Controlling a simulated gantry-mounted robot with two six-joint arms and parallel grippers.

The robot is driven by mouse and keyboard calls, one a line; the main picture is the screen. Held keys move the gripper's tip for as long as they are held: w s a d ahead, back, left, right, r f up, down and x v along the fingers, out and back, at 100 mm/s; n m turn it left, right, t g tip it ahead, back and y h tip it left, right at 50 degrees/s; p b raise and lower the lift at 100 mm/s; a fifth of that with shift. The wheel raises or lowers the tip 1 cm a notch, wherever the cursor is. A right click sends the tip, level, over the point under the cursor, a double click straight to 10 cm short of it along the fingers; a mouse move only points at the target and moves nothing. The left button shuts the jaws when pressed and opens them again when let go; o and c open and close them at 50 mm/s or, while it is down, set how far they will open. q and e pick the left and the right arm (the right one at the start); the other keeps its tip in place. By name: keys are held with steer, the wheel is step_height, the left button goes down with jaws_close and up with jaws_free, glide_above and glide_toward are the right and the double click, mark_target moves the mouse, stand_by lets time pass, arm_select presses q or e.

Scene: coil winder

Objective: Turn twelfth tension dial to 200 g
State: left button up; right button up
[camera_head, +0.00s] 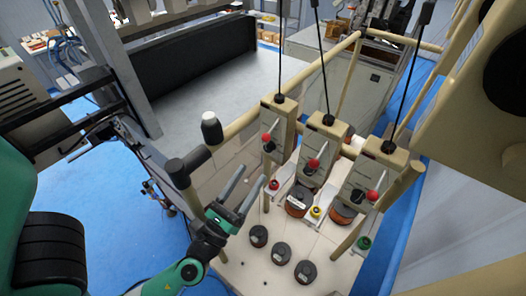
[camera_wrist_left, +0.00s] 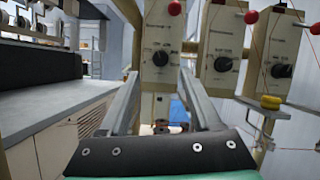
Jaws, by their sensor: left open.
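Three beige tension units stand in a row in the head view: left (camera_head: 279,122), middle (camera_head: 325,148) and right (camera_head: 380,172). Each carries a red ball and a rod. In the left wrist view their faces show black round dials: left dial (camera_wrist_left: 160,58), middle dial (camera_wrist_left: 224,63) and right dial (camera_wrist_left: 281,71). The scale marks are too small to read, and I cannot tell which dial is the twelfth. My left gripper (camera_head: 252,174) is open and empty, in front of the left unit and apart from it. In the left wrist view the left dial appears between its fingertips (camera_wrist_left: 160,76). My right gripper is out of view.
Several dark spools, one here (camera_head: 258,236), stand on the pale board (camera_head: 262,271) below the units. A beige rail with a white-capped post (camera_head: 211,128) is close to my left gripper. A yellow piece (camera_wrist_left: 270,102) shows at right in the wrist view. Thin wires run near the units.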

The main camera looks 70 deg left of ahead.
mark_target(267, 149)
arm_select(q)
steer(key=p+x, duration=0.2)
steer(key=x, duration=0.4)
steer(key=shift+w+a+r, duration=0.15)
steer(key=shift+w+r, duration=0.1)
steer(key=shift+w+a, duration=0.15)
steer(key=shift+w, duration=0.05)
jaws_close()
